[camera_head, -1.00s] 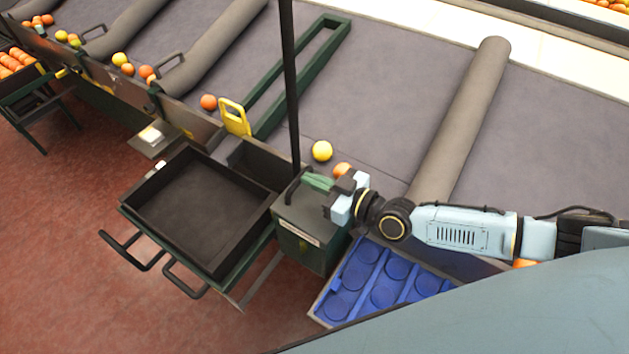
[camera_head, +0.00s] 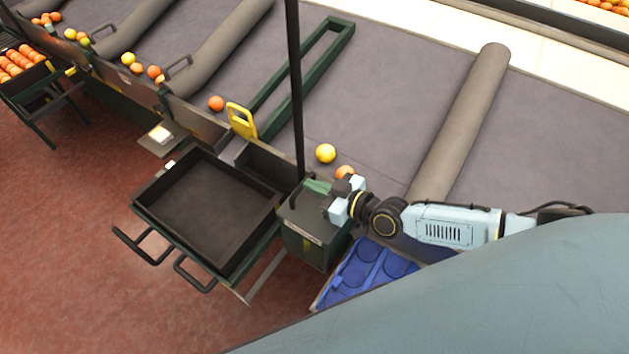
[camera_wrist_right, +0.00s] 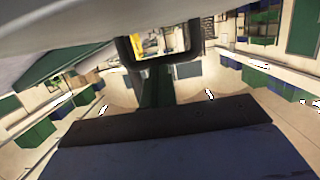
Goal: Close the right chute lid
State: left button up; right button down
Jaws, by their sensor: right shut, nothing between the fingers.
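My right gripper (camera_head: 316,187) is shut and empty, just above the top of the dark green chute housing (camera_head: 305,235) in the head view. The top plate of that housing looks flat, but I cannot tell surely which panel is the right chute lid or how far it is open. A black loop handle (camera_head: 294,191) stands at the housing's left edge, close to my fingertips. In the right wrist view a black loop (camera_wrist_right: 160,46) lies just beyond my dark green fingers (camera_wrist_right: 155,88); contact is unclear. My left gripper is out of view.
An empty black tray (camera_head: 205,213) on a green frame stands left of the housing. A blue cupped tray (camera_head: 365,268) lies below my right arm.

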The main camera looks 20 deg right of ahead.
jog(key=shift+r, duration=0.1)
jog(key=r+p, duration=0.1)
jog(key=s+r+p, duration=0.1)
jog(key=d+r+p, duration=0.1)
jog(key=shift+s+r+p, duration=0.2)
jog(key=shift+s+p, duration=0.15)
jog(key=v, duration=1)
jog(key=shift+f, duration=0.25)
jog(key=shift+s+d, duration=0.1)
